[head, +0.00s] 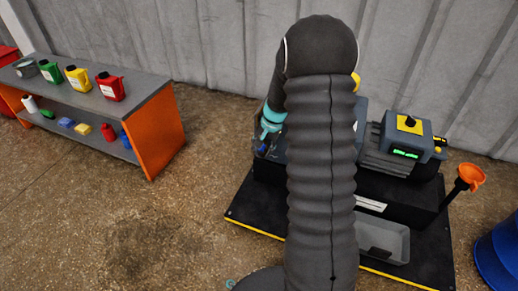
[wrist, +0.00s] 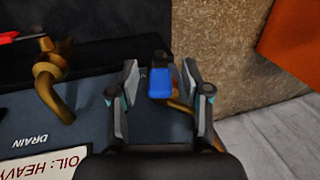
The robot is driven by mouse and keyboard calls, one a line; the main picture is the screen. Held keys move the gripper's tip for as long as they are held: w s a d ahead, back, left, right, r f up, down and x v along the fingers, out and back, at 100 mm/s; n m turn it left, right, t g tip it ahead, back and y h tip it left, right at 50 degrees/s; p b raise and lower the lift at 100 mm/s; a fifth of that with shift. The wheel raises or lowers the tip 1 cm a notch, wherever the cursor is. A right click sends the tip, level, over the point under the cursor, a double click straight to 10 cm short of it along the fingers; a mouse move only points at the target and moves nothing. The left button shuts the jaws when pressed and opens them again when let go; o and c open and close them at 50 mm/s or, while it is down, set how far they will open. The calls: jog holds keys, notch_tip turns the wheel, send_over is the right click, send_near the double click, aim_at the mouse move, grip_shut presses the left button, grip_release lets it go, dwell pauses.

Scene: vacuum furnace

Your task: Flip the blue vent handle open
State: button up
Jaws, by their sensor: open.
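The blue vent handle (wrist: 161,83) shows in the wrist view as a short blue block, on a brass fitting (wrist: 181,106). My gripper (wrist: 160,76) is open, with one finger on each side of the blue handle. Gaps show between both fingers and the handle, so I see no contact. In the head view, my gripper (head: 264,146) is small and dark at the left side of the machine, and my arm hides part of the machine. I cannot make out the handle clearly there.
A brass drain pipe (wrist: 52,82) with a red handle (wrist: 20,38) stands left of my gripper, by the DRAIN label. The machine's black base (head: 245,212) has a yellow edge. A shelf (head: 160,135) with bottles stands left, an orange funnel (head: 471,176) right. Open floor lies between shelf and machine.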

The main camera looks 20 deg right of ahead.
jog(key=shift+c, duration=0.3)
grip_shut()
jog(key=shift+r+p, duration=0.15)
jog(key=shift+p, duration=0.15)
